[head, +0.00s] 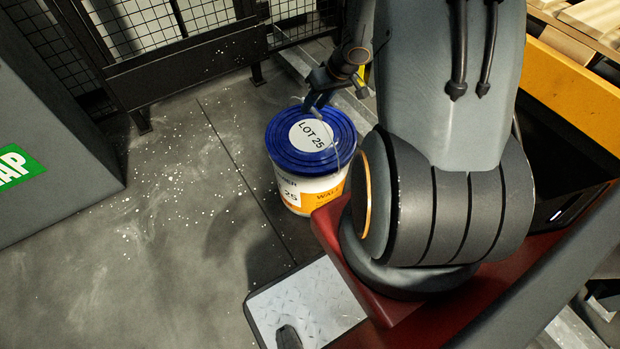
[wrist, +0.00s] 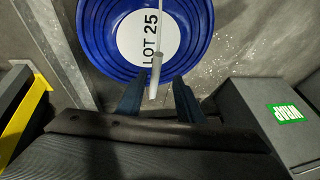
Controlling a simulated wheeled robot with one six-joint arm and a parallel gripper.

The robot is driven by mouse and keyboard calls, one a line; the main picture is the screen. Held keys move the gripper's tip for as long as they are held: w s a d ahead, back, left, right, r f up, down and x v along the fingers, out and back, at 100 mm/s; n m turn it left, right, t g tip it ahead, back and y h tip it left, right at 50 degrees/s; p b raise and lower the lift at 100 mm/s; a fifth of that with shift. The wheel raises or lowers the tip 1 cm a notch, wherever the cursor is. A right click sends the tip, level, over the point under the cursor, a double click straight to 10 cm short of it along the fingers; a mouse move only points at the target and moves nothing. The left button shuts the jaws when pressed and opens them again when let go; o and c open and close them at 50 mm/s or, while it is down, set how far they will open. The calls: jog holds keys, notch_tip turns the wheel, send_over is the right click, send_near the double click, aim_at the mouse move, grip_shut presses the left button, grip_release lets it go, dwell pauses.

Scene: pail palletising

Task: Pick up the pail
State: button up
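The pail (head: 308,195) stands upright on the floor in the head view, left of my arm's base. It has a blue ridged lid with a round white "LOT 25" label and a white and orange body. The lid also fills the top of the wrist view (wrist: 105,45). The pail's thin handle, with a grey grip (wrist: 155,75), shows above the lid in the wrist view. My gripper (head: 316,105) is over the lid's far side. In the wrist view my gripper's two fingers (wrist: 156,88) are apart, with the grip seen between them. Contact with it cannot be told.
A black mesh fence (head: 180,70) stands behind the pail. A grey cabinet with a green sign (head: 18,165) stands at the left. A yellow beam (head: 570,90) and wooden slats (head: 595,18) are at the upper right. Speckled floor (head: 170,200) left of the pail is clear.

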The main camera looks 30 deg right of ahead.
jog(key=shift+d+b+x, duration=0.2)
jog(key=shift+b+x, duration=0.9)
jog(key=shift+x, duration=0.85)
jog(key=shift+d+b+x, duration=0.2)
jog(key=shift+b+x, duration=0.9)
jog(key=shift+x, duration=0.85)
jog(key=shift+s+f, duration=0.1)
jog(key=shift+s, duration=0.15)
grip_shut()
jog(key=shift+w, duration=0.1)
